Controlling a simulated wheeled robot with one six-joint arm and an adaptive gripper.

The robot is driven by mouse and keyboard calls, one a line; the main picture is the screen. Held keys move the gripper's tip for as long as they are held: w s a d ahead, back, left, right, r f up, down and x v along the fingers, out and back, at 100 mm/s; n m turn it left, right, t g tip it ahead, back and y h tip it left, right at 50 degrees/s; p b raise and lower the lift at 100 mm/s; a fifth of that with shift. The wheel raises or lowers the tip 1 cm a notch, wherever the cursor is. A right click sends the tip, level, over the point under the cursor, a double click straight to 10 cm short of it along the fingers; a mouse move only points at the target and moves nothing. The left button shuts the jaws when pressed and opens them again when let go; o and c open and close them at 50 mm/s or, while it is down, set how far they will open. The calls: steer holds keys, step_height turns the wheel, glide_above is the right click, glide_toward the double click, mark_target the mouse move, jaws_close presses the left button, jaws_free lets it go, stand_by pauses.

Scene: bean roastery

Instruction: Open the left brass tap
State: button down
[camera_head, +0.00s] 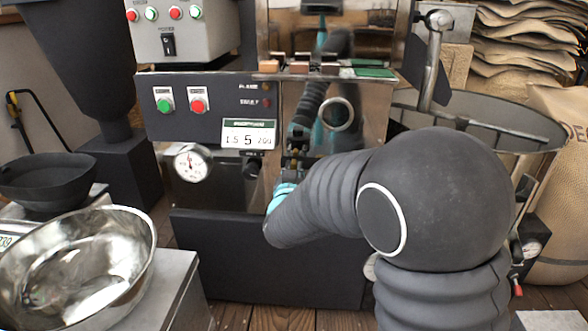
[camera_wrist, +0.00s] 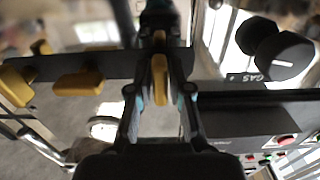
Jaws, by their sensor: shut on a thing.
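My gripper (camera_wrist: 160,92) is shut on a brass-yellow tap handle in the wrist view, with a finger on each side of it. This left brass tap (camera_wrist: 160,78) is the one nearest the black gas knob (camera_wrist: 275,50). Its handle runs up and down in the wrist picture. A second brass tap handle (camera_wrist: 78,83) lies crosswise to its left in that view, apart from the fingers. In the head view my arm reaches to the front of the roaster (camera_head: 225,95) and hides most of the gripper and taps.
More yellow handle shapes (camera_wrist: 15,86) show at the wrist view's left edge; some may be reflections. A dial gauge (camera_head: 191,163) sits left of the arm. A steel bowl (camera_head: 75,270) stands at lower left. A round cooling tray (camera_head: 490,118) is at right.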

stand_by(0.4)
steer(key=c, duration=1.2)
jaws_free()
steer(key=shift+o, duration=0.2)
steer(key=shift+s, duration=0.1)
steer(key=s, duration=1.2)
steer(key=shift+a, duration=0.2)
steer(key=shift+w, duration=0.1)
